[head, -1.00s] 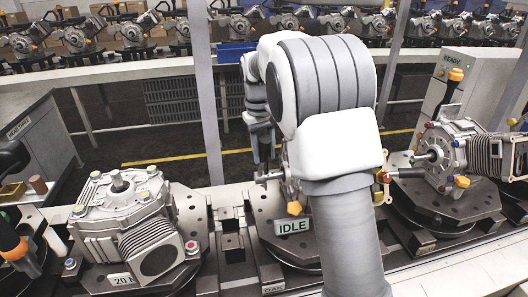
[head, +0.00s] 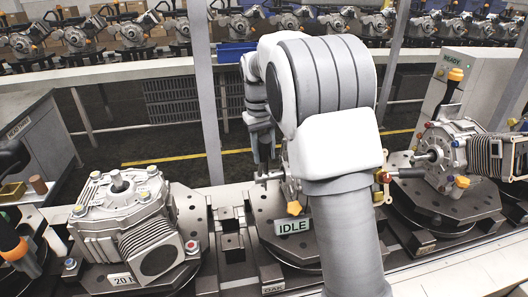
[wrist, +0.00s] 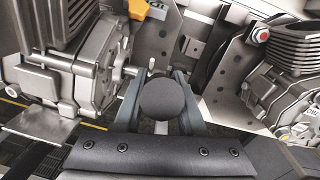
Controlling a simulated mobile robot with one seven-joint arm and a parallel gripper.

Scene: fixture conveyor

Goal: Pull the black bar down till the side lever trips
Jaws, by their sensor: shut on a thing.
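In the wrist view the rounded end of the black bar (wrist: 164,98) sits between the two grey fingers of my gripper (wrist: 160,112), which is shut on it. In the head view my gripper (head: 263,160) is beside the middle fixture, behind the IDLE sign (head: 292,226). My arm hides most of that fixture and the bar there. An orange knob (head: 294,208) shows just above the sign. An orange part (wrist: 139,9) also shows at the top of the wrist view. I cannot tell which part is the side lever.
A grey gearbox unit (head: 122,213) stands on the fixture to the left. Another unit (head: 455,145) with coloured caps stands to the right by a READY cabinet (head: 478,72). In the wrist view, metal housings flank my fingers closely on the left; another engine (wrist: 285,85) is right.

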